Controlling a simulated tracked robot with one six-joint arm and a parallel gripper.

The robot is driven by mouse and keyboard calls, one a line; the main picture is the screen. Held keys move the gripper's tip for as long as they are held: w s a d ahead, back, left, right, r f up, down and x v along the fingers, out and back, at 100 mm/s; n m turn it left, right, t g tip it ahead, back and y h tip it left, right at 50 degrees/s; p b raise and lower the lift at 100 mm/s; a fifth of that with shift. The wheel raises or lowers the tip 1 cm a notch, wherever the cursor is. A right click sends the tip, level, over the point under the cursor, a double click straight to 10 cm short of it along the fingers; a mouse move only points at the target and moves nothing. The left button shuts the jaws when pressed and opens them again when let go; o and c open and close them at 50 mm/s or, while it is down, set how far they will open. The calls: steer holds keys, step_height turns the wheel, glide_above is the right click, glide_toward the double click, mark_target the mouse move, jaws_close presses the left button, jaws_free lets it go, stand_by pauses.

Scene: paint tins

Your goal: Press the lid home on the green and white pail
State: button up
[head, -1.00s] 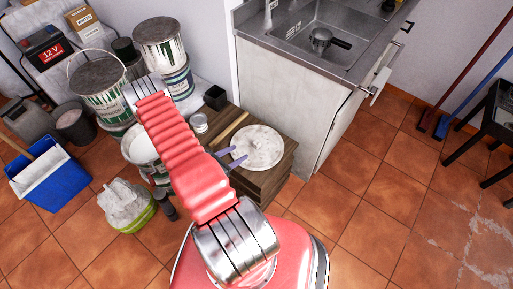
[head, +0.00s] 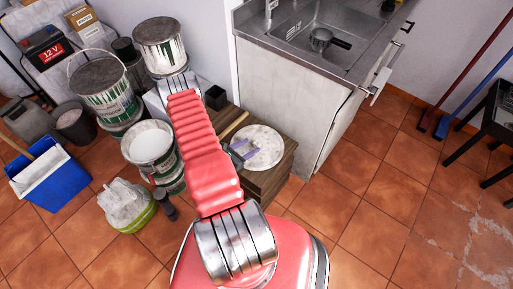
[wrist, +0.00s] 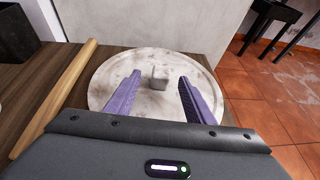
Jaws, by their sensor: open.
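The lid (head: 266,146) is a pale, stained round disc lying flat on a low wooden cabinet. In the wrist view the lid (wrist: 202,74) has a small block-shaped knob (wrist: 158,78) at its middle. My gripper (head: 246,149) is open and empty over the lid. Its purple fingers also show in the wrist view (wrist: 160,76), one on each side of the knob and apart from it. The green and white pail (head: 152,144) is left of my arm, open-topped, with white inside, standing on another tin; my arm hides none of its opening.
A wooden stick (wrist: 55,100) lies left of the lid, near a black box (head: 215,97). Lidded tins (head: 100,80) stand behind the pail. A white bag in a green tub (head: 127,205) and a blue bin (head: 50,178) are on the floor. The sink unit (head: 290,95) rises behind the lid.

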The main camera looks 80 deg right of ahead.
mark_target(257, 142)
steer(key=shift+s+d, duration=0.15)
steer(key=shift+d, duration=0.05)
steer(key=shift+x, duration=2.5)
steer(key=shift+r, duration=0.15)
steer(key=shift+c, duration=0.2)
jaws_close()
steer(key=shift+r, duration=5)
